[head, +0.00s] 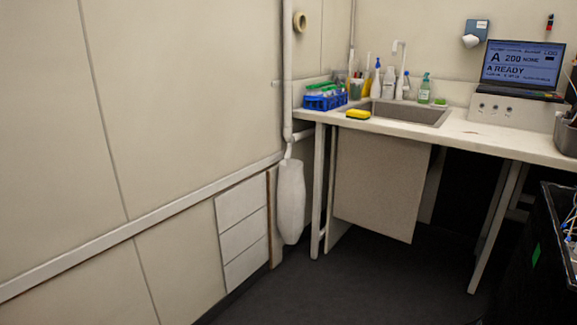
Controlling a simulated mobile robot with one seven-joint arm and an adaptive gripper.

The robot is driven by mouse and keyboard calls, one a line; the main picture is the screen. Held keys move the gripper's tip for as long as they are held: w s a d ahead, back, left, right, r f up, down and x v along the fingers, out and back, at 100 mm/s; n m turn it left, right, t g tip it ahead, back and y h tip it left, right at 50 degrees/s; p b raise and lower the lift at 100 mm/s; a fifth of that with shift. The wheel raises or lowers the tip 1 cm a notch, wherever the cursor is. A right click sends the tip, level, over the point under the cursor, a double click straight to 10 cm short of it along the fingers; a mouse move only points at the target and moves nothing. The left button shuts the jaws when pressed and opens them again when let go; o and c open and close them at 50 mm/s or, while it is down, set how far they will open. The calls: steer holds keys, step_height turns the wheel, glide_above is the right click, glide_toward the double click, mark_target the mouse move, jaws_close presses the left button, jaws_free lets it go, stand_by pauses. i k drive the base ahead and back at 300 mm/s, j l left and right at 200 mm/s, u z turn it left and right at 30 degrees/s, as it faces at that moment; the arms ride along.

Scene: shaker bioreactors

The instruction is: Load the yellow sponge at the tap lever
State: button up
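A yellow sponge (358,114) with a dark lower layer lies on the white counter at the front left edge of the sink. A white tap (399,66) rises behind the sink, with a pale block-like top. Its lever is too small to make out clearly. The grey sink basin (425,115) is set into the counter behind and to the right of the sponge. My gripper is not in view.
A blue rack (325,101) stands left of the sponge. Several bottles, including a green one (424,89), line the back. A laptop (522,66) sits on a white box at right. A dark bin (535,265) stands front right. The floor (370,285) before the counter is clear.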

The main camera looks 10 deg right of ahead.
mark_target(412, 88)
steer(key=i+z, duration=0.1)
steer(key=i, duration=0.35)
steer(key=i+j+z, duration=0.15)
steer(key=i, duration=0.35)
steer(key=i+j+z, duration=0.1)
steer(key=i, duration=0.35)
